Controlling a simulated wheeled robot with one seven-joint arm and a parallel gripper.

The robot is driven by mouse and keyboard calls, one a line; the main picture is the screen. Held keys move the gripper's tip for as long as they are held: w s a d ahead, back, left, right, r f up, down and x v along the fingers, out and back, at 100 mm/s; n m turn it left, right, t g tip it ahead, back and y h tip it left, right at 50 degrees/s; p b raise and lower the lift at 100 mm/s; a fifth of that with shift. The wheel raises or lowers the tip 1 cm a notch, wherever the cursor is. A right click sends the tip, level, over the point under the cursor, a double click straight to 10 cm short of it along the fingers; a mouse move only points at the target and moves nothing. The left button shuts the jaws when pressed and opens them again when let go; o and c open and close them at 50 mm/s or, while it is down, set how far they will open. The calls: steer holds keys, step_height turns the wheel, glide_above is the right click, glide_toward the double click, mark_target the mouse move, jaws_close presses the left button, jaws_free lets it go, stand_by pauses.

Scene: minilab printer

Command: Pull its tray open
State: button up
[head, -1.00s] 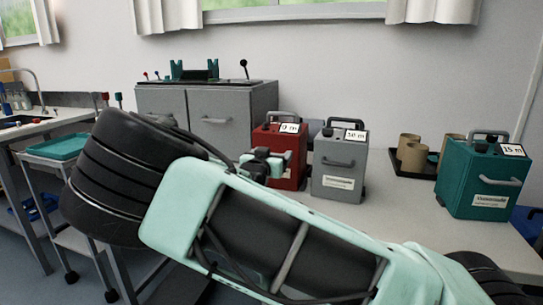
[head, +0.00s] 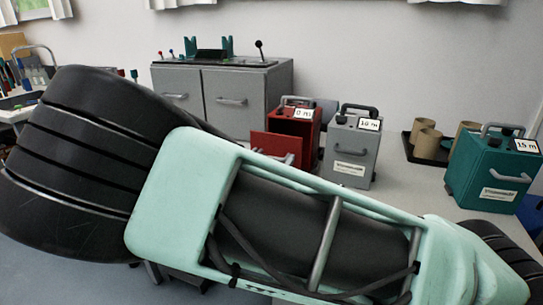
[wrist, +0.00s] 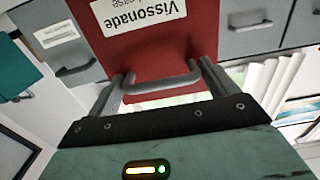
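The red box (head: 298,116), labelled "0 m", stands on the bench in the head view. Its red tray front (head: 268,146) is out from the body, with a gap behind it. In the wrist view the tray front (wrist: 150,45) fills the upper middle, with its "Vissonade" label upside down. A grey bar handle (wrist: 163,84) crosses below it. My gripper (wrist: 163,80) has one finger at each end of this handle and appears shut on it. In the head view my own arm hides the gripper.
A grey box (head: 350,155) stands close on the right of the red box. A teal box (head: 490,172) marked "15 m" is farther right, with a dark tray of cardboard tubes (head: 427,143) behind. A grey cabinet (head: 220,95) stands behind on the left.

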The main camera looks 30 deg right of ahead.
steer(key=shift+o, duration=0.9)
steer(key=v, duration=1.7)
steer(key=shift+s+a+f, duration=0.1)
steer(key=shift+a, duration=0.05)
